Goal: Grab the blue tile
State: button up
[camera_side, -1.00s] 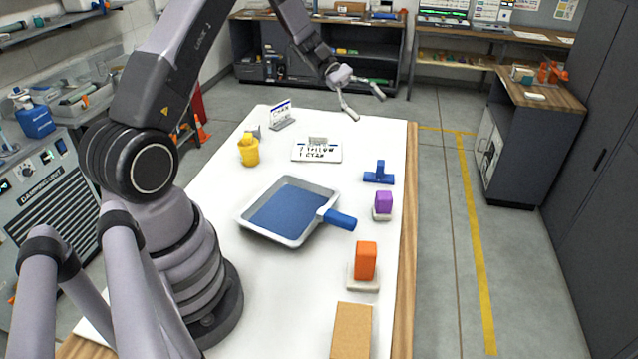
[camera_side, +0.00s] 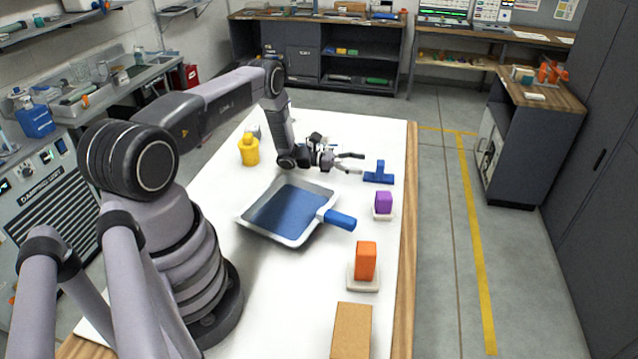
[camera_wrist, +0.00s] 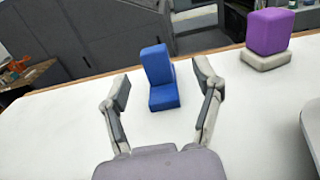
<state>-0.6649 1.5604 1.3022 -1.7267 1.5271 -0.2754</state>
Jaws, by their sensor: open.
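The blue tile (camera_side: 379,174) is a small L-shaped block, a low base with an upright part, on the white table near its right edge. It also shows in the wrist view (camera_wrist: 161,80), upright and centred ahead of the fingers. My gripper (camera_side: 361,163) is low over the table, just left of the tile in the side view, with its fingers pointing at it. In the wrist view my gripper (camera_wrist: 162,90) is open, one finger on either side of the line to the tile. The fingers appear not to touch it.
A purple block (camera_side: 383,203) on a pale base and an orange block (camera_side: 365,261) on another stand along the right side. A yellow container (camera_side: 249,152) and a cardboard box (camera_side: 351,331) are also on the table (camera_side: 300,310).

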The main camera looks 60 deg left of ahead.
aim_at(381, 162)
jog(key=shift+w+a+x, duration=0.15)
jog(key=shift+x, duration=1.4)
jog(key=shift+w+a+x, duration=0.1)
jog(key=shift+a+x, duration=0.05)
jog(key=shift+x, duration=1.35)
grip_shut()
